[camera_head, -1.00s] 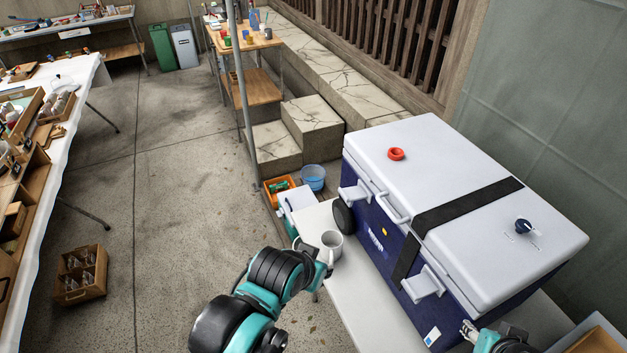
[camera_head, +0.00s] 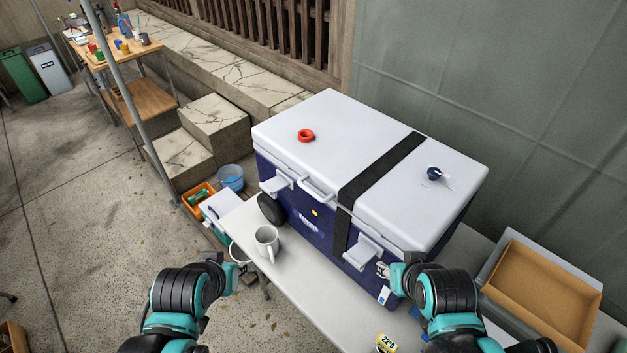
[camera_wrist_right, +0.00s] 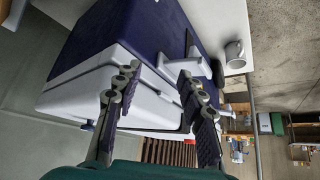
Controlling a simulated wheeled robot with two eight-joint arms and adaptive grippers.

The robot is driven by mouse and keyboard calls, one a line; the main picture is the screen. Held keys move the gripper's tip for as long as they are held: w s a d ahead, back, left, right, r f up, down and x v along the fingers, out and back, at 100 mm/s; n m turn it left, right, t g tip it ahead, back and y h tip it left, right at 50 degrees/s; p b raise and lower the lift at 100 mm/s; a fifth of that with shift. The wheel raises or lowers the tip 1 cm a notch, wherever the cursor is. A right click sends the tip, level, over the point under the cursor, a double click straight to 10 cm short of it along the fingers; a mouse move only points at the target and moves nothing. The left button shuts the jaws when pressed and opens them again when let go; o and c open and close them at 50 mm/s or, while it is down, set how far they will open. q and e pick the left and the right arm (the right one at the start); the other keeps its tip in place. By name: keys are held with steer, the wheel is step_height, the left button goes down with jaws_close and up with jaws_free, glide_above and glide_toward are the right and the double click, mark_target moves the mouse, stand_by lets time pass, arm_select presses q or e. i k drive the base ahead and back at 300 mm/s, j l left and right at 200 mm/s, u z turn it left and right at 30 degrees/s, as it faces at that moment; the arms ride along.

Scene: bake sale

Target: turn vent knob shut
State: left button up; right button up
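The vent knob (camera_head: 434,174) is a small dark blue knob with a pale pointer. It sits on the right part of the white lid of a blue cooler (camera_head: 370,190), beside small printed marks. A small dark shape at the lid edge in the right wrist view looks like the same knob (camera_wrist_right: 87,126). My right gripper (camera_head: 383,270) is in front of the cooler, below lid height and apart from the knob. Its fingers are spread and empty in the wrist view (camera_wrist_right: 160,90). My left gripper (camera_head: 236,266) is left of the cooler near a mug; its fingers are unclear.
A black strap (camera_head: 385,165) crosses the lid, and a red ring (camera_head: 306,135) lies left of it. A white mug (camera_head: 267,241) stands on the pale table (camera_head: 300,290). An open cardboard-coloured box (camera_head: 545,285) is at the right. Latches jut from the cooler's front.

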mark_target(433, 172)
steer(key=z, duration=0.7)
